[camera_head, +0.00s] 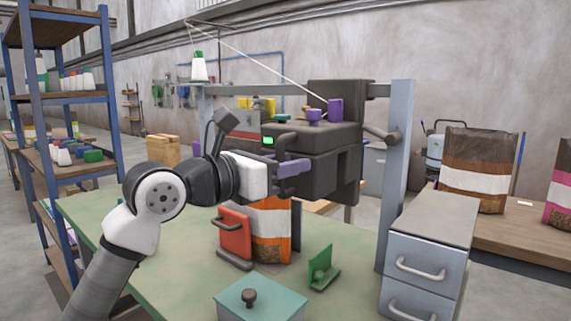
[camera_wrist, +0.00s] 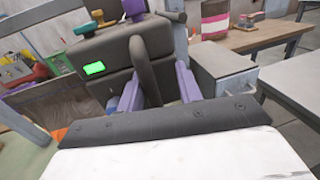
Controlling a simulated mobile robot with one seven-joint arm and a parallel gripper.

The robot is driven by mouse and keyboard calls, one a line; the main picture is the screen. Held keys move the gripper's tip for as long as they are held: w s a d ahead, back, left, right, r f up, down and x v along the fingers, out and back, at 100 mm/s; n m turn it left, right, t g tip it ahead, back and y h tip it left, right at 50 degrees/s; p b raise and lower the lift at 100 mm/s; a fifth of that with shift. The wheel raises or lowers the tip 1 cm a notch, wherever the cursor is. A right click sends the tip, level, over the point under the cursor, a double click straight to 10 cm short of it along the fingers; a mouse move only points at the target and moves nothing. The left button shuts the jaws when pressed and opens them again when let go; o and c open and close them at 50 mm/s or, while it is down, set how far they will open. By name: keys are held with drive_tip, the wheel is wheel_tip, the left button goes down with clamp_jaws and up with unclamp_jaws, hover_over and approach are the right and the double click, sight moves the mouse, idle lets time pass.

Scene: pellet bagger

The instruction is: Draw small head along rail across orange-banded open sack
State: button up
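The dark grey head (camera_head: 320,150), with a small green lit screen, hangs from a grey rail (camera_head: 378,89) between upright posts. The orange-banded sack (camera_head: 277,222), striped orange and white, stands upright on the green table below the head; its top is hidden behind my arm and the head. My gripper (camera_head: 303,166) is at the front of the head. In the wrist view, its purple fingers (camera_wrist: 158,90) stand on either side of the head's dark looped handle (camera_wrist: 147,72), with a gap visible on the right side.
A red plate on a stand (camera_head: 235,234) is in front of the sack. A green bracket (camera_head: 321,268), a teal box with a knob (camera_head: 262,302) and a grey drawer cabinet (camera_head: 428,250) stand nearby. A thread runs from a white cone (camera_head: 199,68) to the head. A blue-framed shelf (camera_head: 60,140) is left.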

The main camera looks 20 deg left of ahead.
drive_tip(key=b+v, duration=0.1)
drive_tip(key=v, duration=1.2)
drive_tip(key=shift+s+a, duration=0.25)
